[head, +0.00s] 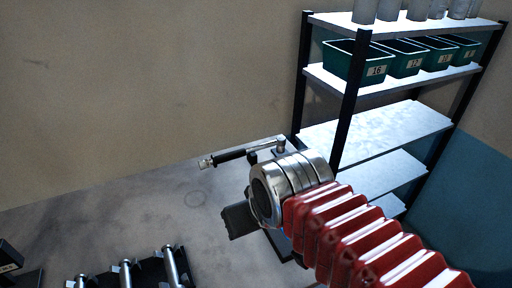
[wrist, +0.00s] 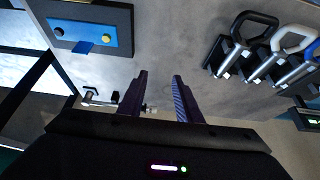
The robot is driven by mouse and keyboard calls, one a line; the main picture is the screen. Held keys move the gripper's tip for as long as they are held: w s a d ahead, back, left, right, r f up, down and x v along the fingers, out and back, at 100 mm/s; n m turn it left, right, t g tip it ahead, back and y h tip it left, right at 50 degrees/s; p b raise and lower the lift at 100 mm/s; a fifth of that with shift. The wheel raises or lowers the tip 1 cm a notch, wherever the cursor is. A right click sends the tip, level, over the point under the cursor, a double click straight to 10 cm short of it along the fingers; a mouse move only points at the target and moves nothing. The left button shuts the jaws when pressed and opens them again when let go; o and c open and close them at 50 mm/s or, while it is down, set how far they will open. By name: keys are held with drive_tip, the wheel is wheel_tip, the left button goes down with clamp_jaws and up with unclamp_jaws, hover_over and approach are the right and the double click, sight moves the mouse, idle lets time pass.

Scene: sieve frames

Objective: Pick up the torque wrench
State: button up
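The torque wrench (head: 232,155) lies lengthwise at the back of the grey table in the head view, with a black grip, a chrome shaft and a chrome head at its right end. It seems to rest on small dark supports. In the wrist view the wrench (wrist: 97,102) shows small beyond my fingers, partly hidden by the left finger. My gripper (wrist: 159,76) is open, with nothing between its two dark fingers. In the head view my gripper (head: 239,221) is in front of the wrench, apart from it; its far side is hidden by my wrist.
A shelf unit (head: 347,118) with numbered green bins (head: 343,60) stands at the right. A rack of metal-handled tools (wrist: 262,52) shows in the wrist view. A dark box with a blue plate (wrist: 90,37) is at its upper left. The table's left middle is clear.

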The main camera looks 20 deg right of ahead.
drive_tip(key=shift+o, duration=0.6)
drive_tip(key=shift+o, duration=0.8)
drive_tip(key=shift+w+r, duration=0.1)
drive_tip(key=shift+w+d+r, duration=0.1)
drive_tip(key=shift+w+r, duration=0.1)
drive_tip(key=w+d+r+m+g, duration=0.1)
drive_tip(key=w+d+r+m, duration=0.3)
drive_tip(key=w, duration=0.5)
drive_tip(key=w+d+r+m+g, duration=0.1)
drive_tip(key=w+r+m+g, duration=0.3)
drive_tip(key=w, duration=0.6)
drive_tip(key=w+d+f+m, duration=0.3)
drive_tip(key=w, duration=0.2)
drive_tip(key=w+d+f+m, duration=0.3)
drive_tip(key=w, duration=0.3)
drive_tip(key=w+d+f+m, duration=0.2)
drive_tip(key=w+d+m, duration=0.1)
drive_tip(key=w, duration=0.3)
drive_tip(key=shift+w+f+m+g, duration=0.2)
drive_tip(key=shift+f+m+g, duration=0.15)
drive_tip(key=shift+m, duration=0.25)
drive_tip(key=shift+f, duration=0.1)
